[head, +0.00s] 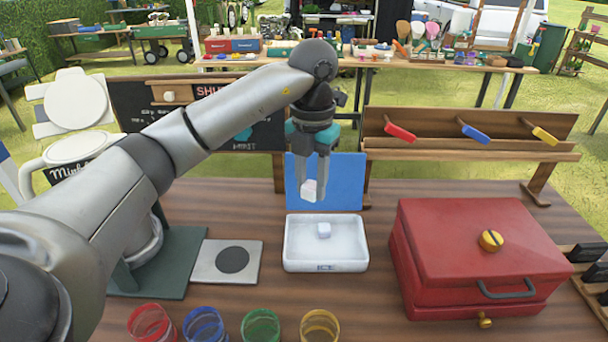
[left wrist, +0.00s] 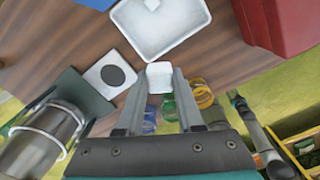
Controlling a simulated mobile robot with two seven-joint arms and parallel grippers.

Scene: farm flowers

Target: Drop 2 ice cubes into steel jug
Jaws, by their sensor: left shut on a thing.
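My left gripper (head: 312,196) is shut on a white ice cube (head: 309,190) and holds it above the back of the white ice tray (head: 325,267). The held cube also shows between the fingertips in the left wrist view (left wrist: 159,76). One other ice cube (head: 323,229) lies in the tray. The steel jug (left wrist: 38,145) shows at the lower left of the left wrist view. In the head view it is mostly hidden behind my left arm, with a curved grey part (head: 150,246) showing on the green base. My right gripper is not in view.
A grey plate with a black disc (head: 233,260) lies between tray and green base (head: 172,270). A red box (head: 480,250) stands right. Several coloured glasses (head: 260,326) line the front edge. A blue panel (head: 345,180) and a wooden rack (head: 470,130) stand behind.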

